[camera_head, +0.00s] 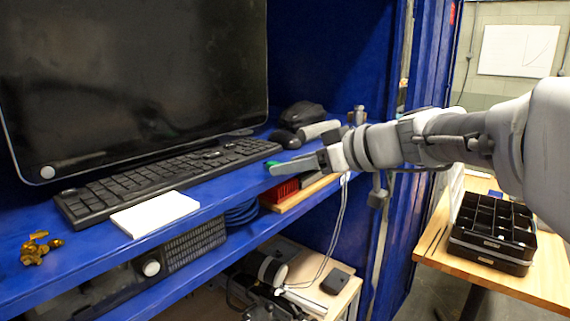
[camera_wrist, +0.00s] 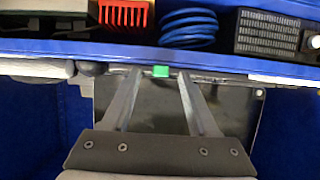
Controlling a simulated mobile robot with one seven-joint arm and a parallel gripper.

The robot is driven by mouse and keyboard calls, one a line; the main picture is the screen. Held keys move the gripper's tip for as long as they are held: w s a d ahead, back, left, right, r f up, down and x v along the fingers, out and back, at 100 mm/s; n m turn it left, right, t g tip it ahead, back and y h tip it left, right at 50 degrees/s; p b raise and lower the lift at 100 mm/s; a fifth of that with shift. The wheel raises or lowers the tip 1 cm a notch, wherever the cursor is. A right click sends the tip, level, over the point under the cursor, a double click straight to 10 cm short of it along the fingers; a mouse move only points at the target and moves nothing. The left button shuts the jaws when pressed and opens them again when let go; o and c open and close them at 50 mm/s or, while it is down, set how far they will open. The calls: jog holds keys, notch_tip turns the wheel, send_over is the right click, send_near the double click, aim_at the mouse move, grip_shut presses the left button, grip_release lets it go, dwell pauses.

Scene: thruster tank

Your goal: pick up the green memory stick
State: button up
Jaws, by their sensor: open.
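The green memory stick (camera_wrist: 160,71) is a small green block. In the wrist view it shows between the tips of my open gripper (camera_wrist: 157,73), with a gap on each side. In the head view only a bit of green (camera_head: 271,163) shows at the tip of my gripper (camera_head: 278,169), by the front edge of the blue shelf (camera_head: 228,189). The finger hides the rest of it. I cannot tell how far the fingers reach past the stick.
A black keyboard (camera_head: 165,176) and a monitor (camera_head: 130,75) stand left of the gripper. A white pad (camera_head: 155,213), brass pieces (camera_head: 38,247) and a black mouse (camera_head: 302,114) share the shelf. A red item (camera_head: 281,190) and blue coils (camera_head: 241,212) lie below it.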

grip_shut()
dwell(0.3)
dwell(0.3)
notch_tip(320, 180, up, 28)
jog(key=p, duration=0.3)
jog(key=shift+s+d, duration=0.1)
